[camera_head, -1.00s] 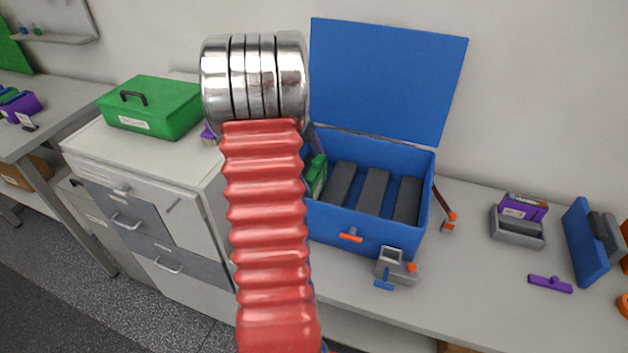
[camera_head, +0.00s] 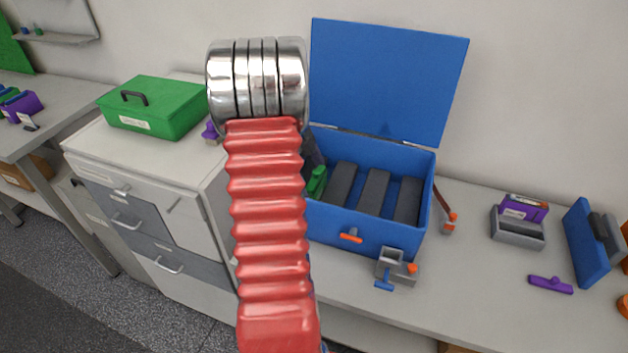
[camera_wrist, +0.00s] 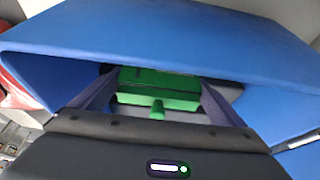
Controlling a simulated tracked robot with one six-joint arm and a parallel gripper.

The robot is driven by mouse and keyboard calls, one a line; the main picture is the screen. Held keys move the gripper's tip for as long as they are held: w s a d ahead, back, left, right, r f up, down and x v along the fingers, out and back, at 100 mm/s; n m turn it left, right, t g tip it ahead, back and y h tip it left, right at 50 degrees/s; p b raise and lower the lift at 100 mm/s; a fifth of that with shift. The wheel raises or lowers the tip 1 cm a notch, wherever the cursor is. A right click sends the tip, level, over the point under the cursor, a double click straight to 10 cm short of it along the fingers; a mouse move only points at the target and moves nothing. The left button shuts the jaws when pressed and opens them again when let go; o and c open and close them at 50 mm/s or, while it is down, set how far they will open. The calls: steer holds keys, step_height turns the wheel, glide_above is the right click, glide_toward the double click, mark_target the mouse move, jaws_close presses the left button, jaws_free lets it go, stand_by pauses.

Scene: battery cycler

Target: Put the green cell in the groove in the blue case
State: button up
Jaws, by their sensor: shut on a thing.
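The blue case (camera_head: 335,221) stands on the bench with its lid (camera_head: 388,80) raised. Inside it, dark grey dividers (camera_head: 374,191) stand with grooves between them. The green cell (camera_head: 318,181) is at the left end of the case's inside, partly hidden by my red arm. In the wrist view the green cell (camera_wrist: 158,78) sits between the two fingers of my gripper (camera_wrist: 158,92), which is shut on it. Blue walls of the case (camera_wrist: 160,35) surround it there. Whether the cell touches the groove floor cannot be seen.
A green box (camera_head: 150,108) stands on the drawer cabinet at left. A grey clamp-like part (camera_head: 397,268) is at the case's front. A grey holder with a purple block (camera_head: 518,228), a purple piece (camera_head: 550,284) and a blue stand (camera_head: 583,240) are to the right.

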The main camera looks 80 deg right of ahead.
steer(key=o, duration=1.3)
steer(key=shift+f, duration=0.1)
steer(key=v, duration=1.2)
